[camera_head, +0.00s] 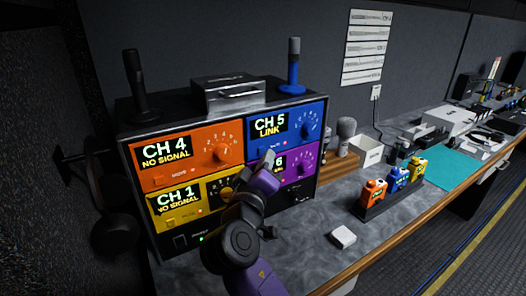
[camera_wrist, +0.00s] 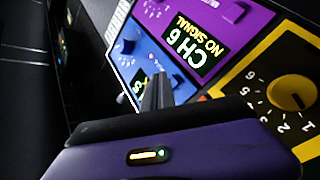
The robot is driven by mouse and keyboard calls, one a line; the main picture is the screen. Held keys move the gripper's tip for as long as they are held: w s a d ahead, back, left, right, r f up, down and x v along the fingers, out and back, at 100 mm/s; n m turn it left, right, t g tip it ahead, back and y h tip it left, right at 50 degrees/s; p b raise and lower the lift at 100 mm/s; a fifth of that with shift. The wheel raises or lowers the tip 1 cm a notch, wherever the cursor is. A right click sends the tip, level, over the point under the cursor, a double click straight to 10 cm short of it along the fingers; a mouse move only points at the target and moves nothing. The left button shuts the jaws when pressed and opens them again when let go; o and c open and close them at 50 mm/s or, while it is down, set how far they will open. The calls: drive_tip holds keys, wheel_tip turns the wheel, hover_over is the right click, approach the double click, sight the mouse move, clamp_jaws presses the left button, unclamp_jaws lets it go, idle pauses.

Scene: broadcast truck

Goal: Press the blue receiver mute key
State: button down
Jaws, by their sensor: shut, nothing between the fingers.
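The blue receiver (camera_head: 312,112) is the upper right unit of the rack and its display reads CH 5 LINK. Its mute key (camera_head: 258,154) is low on its left side, close to my fingertips and partly hard to make out. My gripper (camera_head: 268,158) is shut and empty, in front of the lower left of the blue receiver. In the wrist view the grey fingers (camera_wrist: 157,90) stand before the blue receiver (camera_wrist: 125,70), near its partly hidden display. I cannot tell whether the fingertips touch the key.
An orange receiver (camera_head: 200,146) sits left of the blue one, a yellow one (camera_head: 165,204) below it, and a purple one (camera_head: 305,158) below the blue. Blue (camera_head: 293,70) and black (camera_head: 136,90) microphones stand on the rack. Batteries (camera_head: 397,177) stand right on the counter.

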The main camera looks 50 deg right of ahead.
drive_tip(key=shift+w, duration=0.15)
idle(0.3)
drive_tip(key=shift+w+d, duration=0.15)
drive_tip(key=shift+w, duration=0.2)
idle(0.3)
drive_tip(key=shift+s, duration=0.55)
drive_tip(key=s+a, duration=0.2)
drive_tip(key=s, duration=0.3)
drive_tip(key=shift+s, duration=0.35)
idle(0.6)
